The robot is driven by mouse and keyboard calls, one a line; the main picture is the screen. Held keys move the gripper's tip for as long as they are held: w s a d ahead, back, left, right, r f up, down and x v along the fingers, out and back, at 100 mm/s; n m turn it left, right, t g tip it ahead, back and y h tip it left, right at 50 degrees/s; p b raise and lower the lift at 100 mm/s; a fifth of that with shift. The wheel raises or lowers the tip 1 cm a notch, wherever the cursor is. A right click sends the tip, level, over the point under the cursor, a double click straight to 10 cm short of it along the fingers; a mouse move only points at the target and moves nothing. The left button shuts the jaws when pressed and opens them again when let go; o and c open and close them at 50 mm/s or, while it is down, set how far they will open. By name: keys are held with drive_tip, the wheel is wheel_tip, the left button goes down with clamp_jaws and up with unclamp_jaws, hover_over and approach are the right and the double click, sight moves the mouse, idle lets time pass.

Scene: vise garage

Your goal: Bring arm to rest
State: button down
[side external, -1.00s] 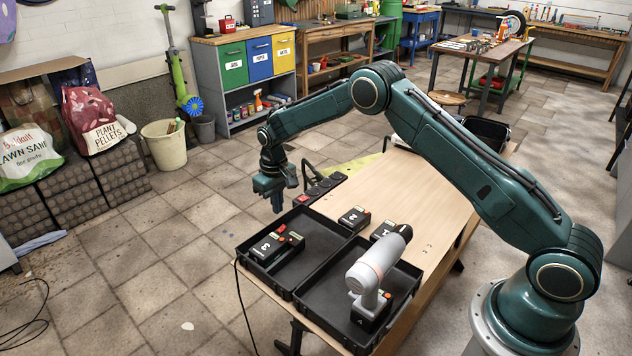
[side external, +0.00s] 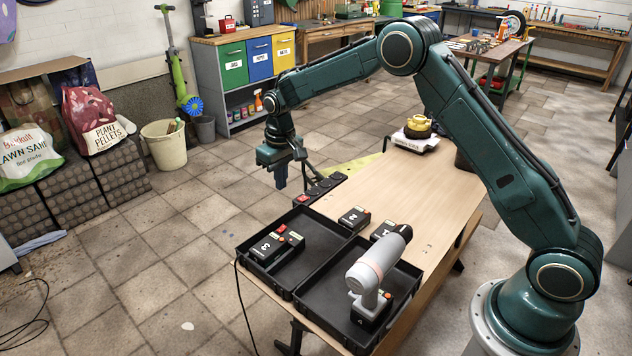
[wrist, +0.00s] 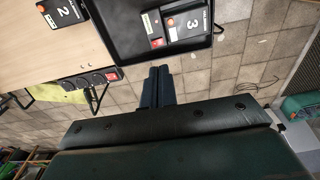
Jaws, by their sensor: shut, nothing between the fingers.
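My gripper (side external: 281,178) hangs over the far left edge of the workbench (side external: 420,195), pointing down. Its fingers are together and empty. In the wrist view the two fingers (wrist: 159,86) lie side by side, below the black tray (wrist: 150,52) in the picture and touching nothing. My arm is raised and bent over the bench from the base at right.
Two black trays stand on the bench's near end. The left tray (side external: 262,270) holds battery 3 (side external: 268,248); the other holds a grey-white drill (side external: 374,268). Battery 2 (side external: 354,219) and another battery (side external: 386,230) stand behind. A power strip (side external: 320,188) lies near my gripper.

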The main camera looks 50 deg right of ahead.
drive_tip(key=s+r+t, duration=0.3)
drive_tip(key=s+r, duration=1.5)
drive_tip(key=r, duration=0.2)
drive_tip(key=s+t, duration=0.2)
drive_tip(key=s, duration=1.9)
drive_tip(key=shift+s+a+r, duration=0.2)
drive_tip(key=shift+s, duration=0.05)
